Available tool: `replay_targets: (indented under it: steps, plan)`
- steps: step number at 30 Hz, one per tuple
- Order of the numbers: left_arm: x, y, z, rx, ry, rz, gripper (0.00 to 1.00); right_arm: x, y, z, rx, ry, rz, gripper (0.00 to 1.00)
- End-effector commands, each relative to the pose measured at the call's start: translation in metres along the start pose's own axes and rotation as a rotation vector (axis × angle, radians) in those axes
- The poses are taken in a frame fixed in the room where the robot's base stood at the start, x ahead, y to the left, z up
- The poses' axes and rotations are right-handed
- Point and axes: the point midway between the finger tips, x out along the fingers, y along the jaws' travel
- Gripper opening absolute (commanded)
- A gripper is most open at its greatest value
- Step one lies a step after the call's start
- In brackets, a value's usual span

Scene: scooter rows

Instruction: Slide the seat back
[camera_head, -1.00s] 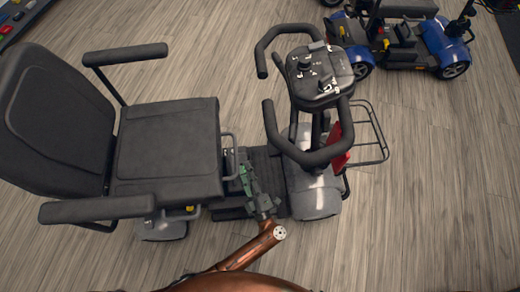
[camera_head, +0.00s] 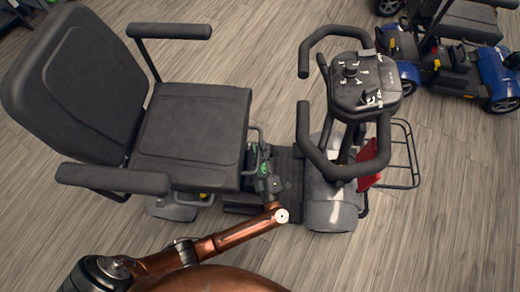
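The scooter's black padded seat (camera_head: 192,132) is at left centre in the head view, with its backrest (camera_head: 68,85) to the left and an armrest on each side. A thin dark bar (camera_head: 258,134) stands out from the seat's front edge. My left gripper (camera_head: 260,162) is at this front edge, just beside the bar and above the scooter's floor. Its fingers are small and dark against the seat's underside, so I cannot tell whether they touch or grip the bar. My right gripper is not in view.
The tiller with its control panel (camera_head: 363,82) and looped handlebars stands right of the seat, over the grey front cover (camera_head: 331,204). A wire basket (camera_head: 403,160) is in front of it. A blue scooter (camera_head: 452,55) stands at the upper right. Wood floor is clear at lower right.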

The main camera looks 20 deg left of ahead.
Motion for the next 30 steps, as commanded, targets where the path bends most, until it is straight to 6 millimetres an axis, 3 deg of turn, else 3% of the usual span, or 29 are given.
replay_targets:
  steps: [2, 15, 30]
  plan:
    - [-0.0001, 0.0, -0.0001, 0.0, 0.0, 0.0, 0.3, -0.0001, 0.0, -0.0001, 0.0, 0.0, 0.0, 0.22]
    - [-0.0005, -0.0003, 0.0002, 0.0, 0.0, 0.0, 0.0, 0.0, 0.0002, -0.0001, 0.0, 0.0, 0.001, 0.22]
    - [-0.0008, -0.0008, -0.0001, 0.001, -0.001, -0.001, 0.0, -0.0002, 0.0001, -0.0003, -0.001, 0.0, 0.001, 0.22]
